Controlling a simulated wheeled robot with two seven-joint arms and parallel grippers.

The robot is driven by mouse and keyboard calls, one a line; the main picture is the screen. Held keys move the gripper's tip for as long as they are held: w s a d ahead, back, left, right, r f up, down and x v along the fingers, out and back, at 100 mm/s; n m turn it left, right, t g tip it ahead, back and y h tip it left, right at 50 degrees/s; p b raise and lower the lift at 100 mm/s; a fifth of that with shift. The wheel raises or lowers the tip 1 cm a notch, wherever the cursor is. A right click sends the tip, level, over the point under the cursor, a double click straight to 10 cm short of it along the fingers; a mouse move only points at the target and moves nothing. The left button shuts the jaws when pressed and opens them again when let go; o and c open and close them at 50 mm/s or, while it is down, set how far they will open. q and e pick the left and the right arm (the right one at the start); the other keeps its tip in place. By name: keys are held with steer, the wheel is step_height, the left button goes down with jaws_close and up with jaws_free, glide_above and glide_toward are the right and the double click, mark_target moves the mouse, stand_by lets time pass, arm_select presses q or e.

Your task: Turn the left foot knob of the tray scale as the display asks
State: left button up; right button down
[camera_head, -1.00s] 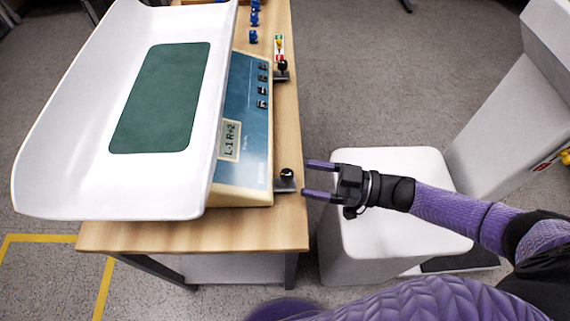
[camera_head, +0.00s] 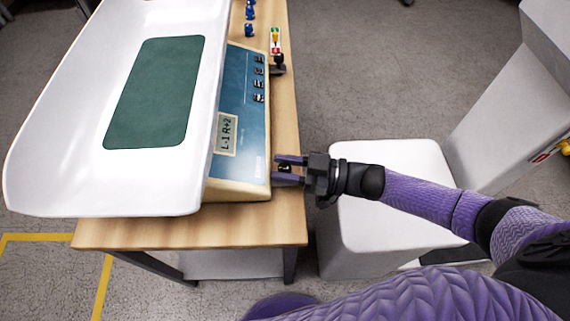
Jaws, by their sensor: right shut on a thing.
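The tray scale stands on a wooden table, with a white tray (camera_head: 75,120) above a blue front panel (camera_head: 243,130) that faces right. Its small display (camera_head: 227,134) reads "L-1 R+2". The left foot knob (camera_head: 286,168) is a small black knob at the panel's near corner. My right gripper (camera_head: 287,170) is shut on this knob, one purple finger on each side, and hides part of it. My left gripper is not in view.
The wooden table (camera_head: 190,233) has a bare strip along its front edge. Small blue objects (camera_head: 250,14) stand at its back. A white seat-like block (camera_head: 385,180) stands right of the table, under my right arm. Grey floor lies beyond.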

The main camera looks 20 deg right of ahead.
steer(key=shift+g, duration=0.3)
steer(key=shift+w+f+n+g+y+b, duration=0.15)
steer(key=shift+n+g+y+b, duration=0.25)
steer(key=shift+n+g+b, duration=0.3)
steer(key=n+g+b, duration=0.2)
steer(key=g+b, duration=0.1)
steer(key=g, duration=0.1)
steer(key=n+g+y+b, duration=0.1)
steer(key=n+g+b, duration=0.2)
steer(key=g, duration=0.1)
steer(key=shift+f, duration=0.1)
steer(key=n+g+b, duration=0.1)
steer(key=g, duration=0.1)
steer(key=shift+n+g+b, duration=0.3)
steer(key=shift+n+b, duration=0.05)
steer(key=shift+n, duration=0.05)
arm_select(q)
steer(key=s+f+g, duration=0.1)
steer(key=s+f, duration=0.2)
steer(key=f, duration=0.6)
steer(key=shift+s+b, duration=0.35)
arm_select(e)
steer(key=shift+r+n+g, duration=0.25)
steer(key=shift+n+g, duration=0.15)
steer(key=shift+g, duration=0.2)
